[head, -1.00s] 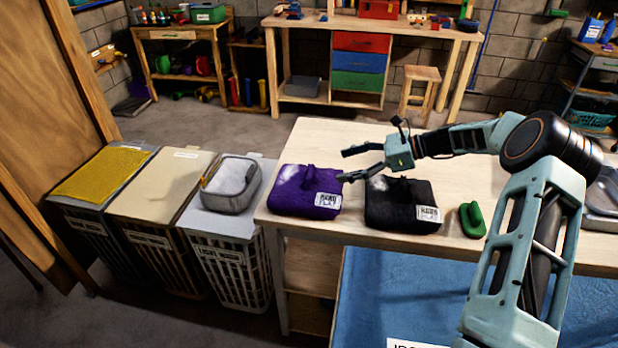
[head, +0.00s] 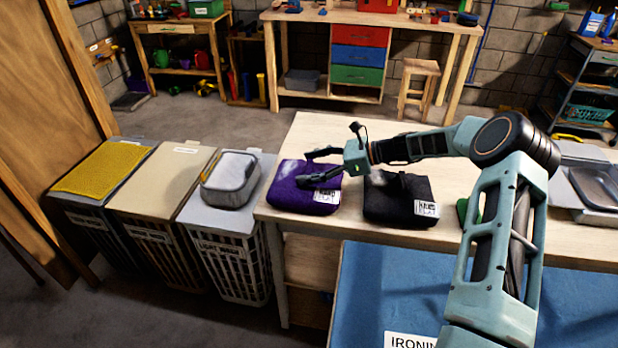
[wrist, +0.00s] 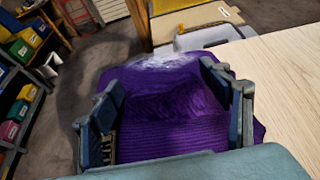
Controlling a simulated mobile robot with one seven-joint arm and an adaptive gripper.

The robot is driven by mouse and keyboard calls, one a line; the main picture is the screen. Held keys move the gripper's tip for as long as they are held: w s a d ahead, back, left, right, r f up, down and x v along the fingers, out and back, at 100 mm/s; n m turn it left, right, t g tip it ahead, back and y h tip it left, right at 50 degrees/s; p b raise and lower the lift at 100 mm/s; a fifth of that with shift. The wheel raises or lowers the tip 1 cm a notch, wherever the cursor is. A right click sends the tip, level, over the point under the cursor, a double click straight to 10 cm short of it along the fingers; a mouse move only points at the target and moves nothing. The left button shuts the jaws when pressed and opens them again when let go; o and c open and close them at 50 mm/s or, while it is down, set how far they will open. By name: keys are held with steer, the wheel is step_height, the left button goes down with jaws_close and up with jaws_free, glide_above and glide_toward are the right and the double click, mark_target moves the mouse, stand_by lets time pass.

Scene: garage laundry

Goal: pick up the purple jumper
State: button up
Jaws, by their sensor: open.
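The purple jumper (head: 298,203) is a folded bundle with a white patch and a white label, lying at the left end of the wooden table (head: 310,131). My gripper (head: 314,167) is open and right over the jumper. In the wrist view the jumper (wrist: 165,105) fills the space between the two dark fingers of my gripper (wrist: 170,115). The fingers stand on either side of its raised middle. I cannot tell whether they touch the cloth.
A black folded garment (head: 398,208) with a label lies just right of the jumper. A green object (head: 462,210) is partly behind my arm. Lidded laundry baskets (head: 225,252) stand left of the table, one bearing a grey bin (head: 230,180). A blue ironing surface (head: 400,290) is in front.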

steer(key=c, duration=1.6)
steer(key=shift+r, duration=0.2)
